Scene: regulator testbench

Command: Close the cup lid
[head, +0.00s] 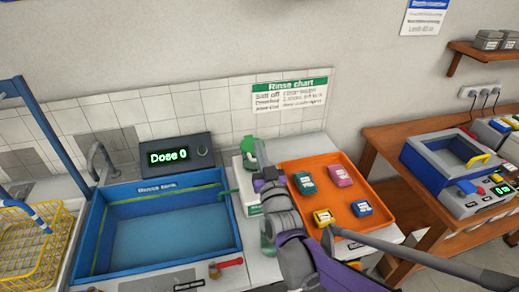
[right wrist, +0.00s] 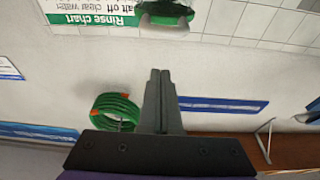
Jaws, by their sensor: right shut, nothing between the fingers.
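A green lid-like part (head: 248,145) stands up behind the sink's right corner, above a white body that my right arm partly covers. I cannot tell clearly how the lid sits on the cup. In the right wrist view a green part with a slot (right wrist: 165,12) shows at the top edge, beyond the fingertips. My right gripper (head: 260,152) is right beside the green part in the head view; contact cannot be told. Its fingers (right wrist: 160,75) are together and empty. My left gripper is not in view.
A blue sink (head: 102,245) lies left, with a "Dose 0" display (head: 170,156) behind it. An orange tray (head: 312,169) with several coloured blocks lies right of my arm. A yellow wire basket (head: 40,255) stands far left. A wooden bench (head: 405,133) is at right.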

